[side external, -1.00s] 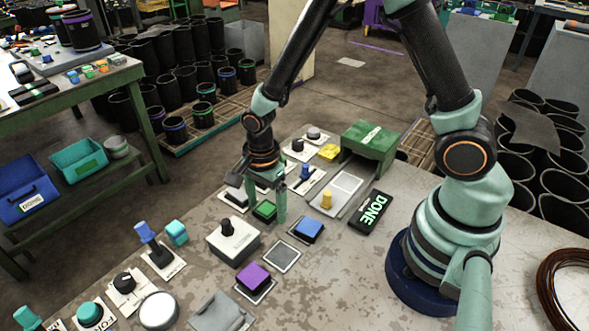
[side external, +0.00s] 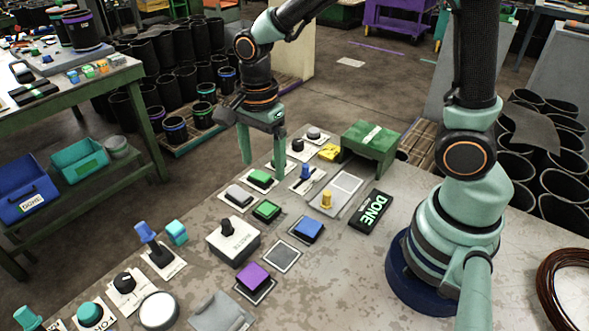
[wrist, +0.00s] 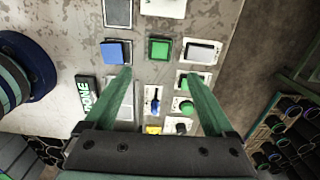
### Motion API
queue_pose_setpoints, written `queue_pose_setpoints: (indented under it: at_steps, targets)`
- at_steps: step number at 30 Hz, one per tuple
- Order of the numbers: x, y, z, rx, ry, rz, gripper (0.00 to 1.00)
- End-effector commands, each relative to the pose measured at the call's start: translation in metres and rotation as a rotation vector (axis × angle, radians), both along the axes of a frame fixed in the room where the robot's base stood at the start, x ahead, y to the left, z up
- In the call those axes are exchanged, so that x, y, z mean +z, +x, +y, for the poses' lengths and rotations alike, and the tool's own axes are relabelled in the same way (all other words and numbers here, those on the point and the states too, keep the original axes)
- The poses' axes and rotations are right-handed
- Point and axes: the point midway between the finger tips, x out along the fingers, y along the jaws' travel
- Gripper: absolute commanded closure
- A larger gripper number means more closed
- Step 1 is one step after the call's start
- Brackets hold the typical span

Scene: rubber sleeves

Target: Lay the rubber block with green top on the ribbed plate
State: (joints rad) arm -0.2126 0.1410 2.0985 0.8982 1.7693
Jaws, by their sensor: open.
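The block with a green top (side external: 267,210) sits flat among the panels in the middle of the table. It also shows in the wrist view (wrist: 159,48), between a blue-topped block (wrist: 115,50) and a pale grey block (wrist: 199,50). A bare grey square plate with a pale border (side external: 282,257) lies nearer the camera and looks like the ribbed plate; its ribs are too small to make out. My gripper (side external: 262,162) is open and empty, raised above the table beyond the green-topped block. Its fingers (wrist: 158,72) stand wide apart in the wrist view.
A second green piece (side external: 261,178) sits on a white plate just behind. A purple-topped block (side external: 253,276) sits at the front.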

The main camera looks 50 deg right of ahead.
Motion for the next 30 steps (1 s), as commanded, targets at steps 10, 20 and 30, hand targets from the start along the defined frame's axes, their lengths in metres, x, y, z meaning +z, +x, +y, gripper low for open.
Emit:
queue_pose_setpoints:
  at_steps: [10,20,30]
  targets:
    - [0.06,-0.015,-0.03,0.54,-0.028,-0.186,0.11]
    - [0.105,-0.046,-0.063,1.225,-0.242,-0.358,0.11]
    - [0.117,-0.06,-0.075,1.519,-0.385,-0.386,0.11]
